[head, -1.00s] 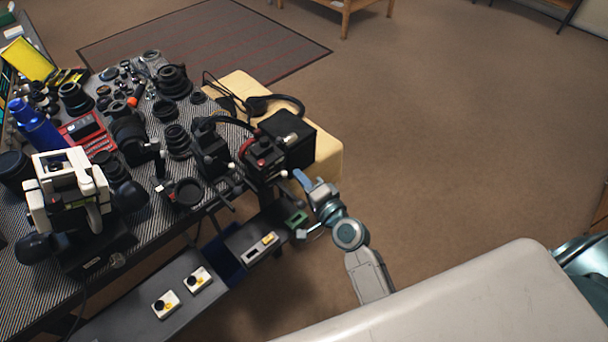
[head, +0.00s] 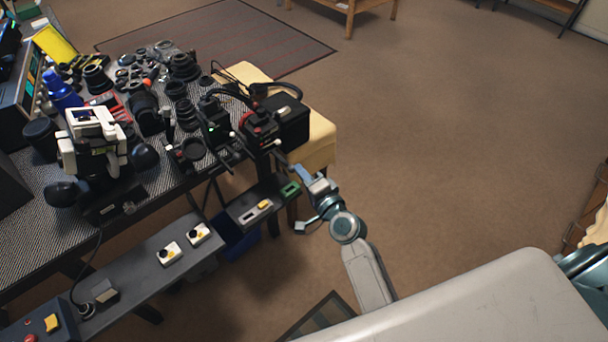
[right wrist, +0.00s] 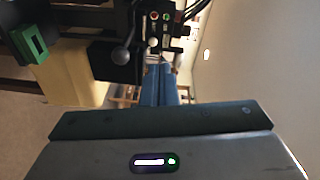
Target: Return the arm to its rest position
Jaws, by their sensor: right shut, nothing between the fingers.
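My right arm comes in from the lower right in the head view. Its gripper (head: 303,174) is by the right end of the workbench, off the bench edge and over the floor side. The right gripper's blue fingers also show in the right wrist view (right wrist: 160,88); they are together with nothing between them. A black box (head: 290,117) at the bench's right end is just beyond the fingers. My left gripper does not show in either view.
The workbench (head: 30,235) is crowded with lenses, a white-and-black device (head: 93,142) and a blue bottle (head: 62,92). A lower shelf (head: 140,268) carries small switch boxes. A yellow block (head: 322,140) stands at the bench's right end. Open carpet (head: 450,130) lies to the right.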

